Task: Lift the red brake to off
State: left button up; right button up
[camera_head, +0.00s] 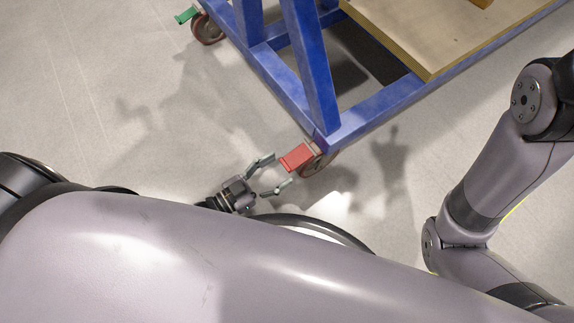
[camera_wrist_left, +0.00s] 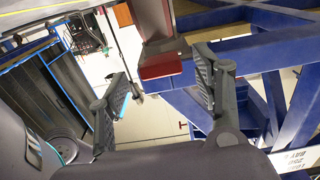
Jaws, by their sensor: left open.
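The red brake (camera_head: 296,158) is a flat pedal on the caster at the near corner of the blue frame. In the left wrist view the red brake (camera_wrist_left: 160,66) appears between the two finger pads, toward the upper part of the gap. My left gripper (camera_head: 279,172) is open, with its fingertips close to the pedal's outer end. In the left wrist view my left gripper (camera_wrist_left: 162,78) holds nothing. I cannot tell whether a finger touches the pedal. My right gripper is out of view.
The caster wheel (camera_head: 318,165) stands on the pale floor under the blue frame (camera_head: 375,112). A wooden board (camera_head: 450,35) lies on the frame. Another caster (camera_head: 207,28) with a green brake (camera_head: 186,15) is at the far left corner. The floor left of the frame is clear.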

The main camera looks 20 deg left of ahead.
aim_at(287, 164)
pick_arm(q)
jog(key=shift+b+x, duration=0.5)
jog(key=shift+x, duration=1.4)
jog(key=shift+c, duration=0.4)
grip_shut()
